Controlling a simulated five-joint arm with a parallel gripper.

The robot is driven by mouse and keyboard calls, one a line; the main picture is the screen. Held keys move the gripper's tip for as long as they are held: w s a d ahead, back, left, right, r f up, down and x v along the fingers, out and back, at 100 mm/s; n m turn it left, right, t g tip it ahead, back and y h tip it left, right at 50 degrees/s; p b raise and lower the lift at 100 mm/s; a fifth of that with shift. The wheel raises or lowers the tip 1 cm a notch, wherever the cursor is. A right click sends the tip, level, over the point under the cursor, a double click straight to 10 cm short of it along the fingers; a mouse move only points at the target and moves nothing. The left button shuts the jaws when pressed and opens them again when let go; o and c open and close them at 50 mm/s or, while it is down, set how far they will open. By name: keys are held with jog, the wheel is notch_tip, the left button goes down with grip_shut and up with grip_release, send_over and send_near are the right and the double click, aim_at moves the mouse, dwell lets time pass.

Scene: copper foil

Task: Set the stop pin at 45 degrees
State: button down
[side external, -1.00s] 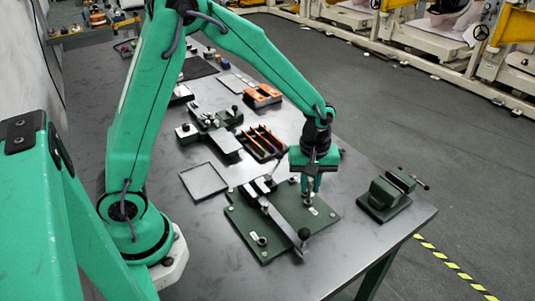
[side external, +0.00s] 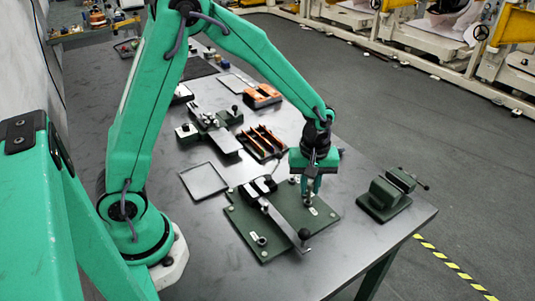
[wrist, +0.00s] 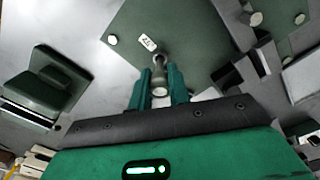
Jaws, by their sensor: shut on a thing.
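The green base plate (side external: 262,245) lies on the dark table, with a grey bar ending in a black knob (side external: 304,234) across it. My gripper (side external: 309,198) points down over the plate's right part and is shut on the stop pin. The small metal stop pin (wrist: 159,78) shows between the green fingers in the wrist view. A small white label (wrist: 148,42) lies on the plate just beyond the pin. Whether the pin's lower end is in a hole or just above the plate cannot be told. Another metal post (side external: 261,240) stands at the plate's near left.
A green vise (side external: 385,195) stands right of the plate, near the table edge. A flat grey tray (side external: 203,181) lies to the left. An organizer with orange dividers (side external: 263,142) and another green fixture (side external: 212,130) are behind. Bare table lies in front of the plate.

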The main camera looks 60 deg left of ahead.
jog(key=shift+f, duration=1.2)
dwell(2.0)
jog(key=c, duration=1.6)
grip_release()
jog(key=shift+c, duration=0.2)
jog(key=shift+r, duration=0.25)
jog(key=shift+r, duration=0.75)
jog(key=shift+r, duration=0.55)
jog(key=o, duration=0.6)
jog(key=shift+c, duration=0.2)
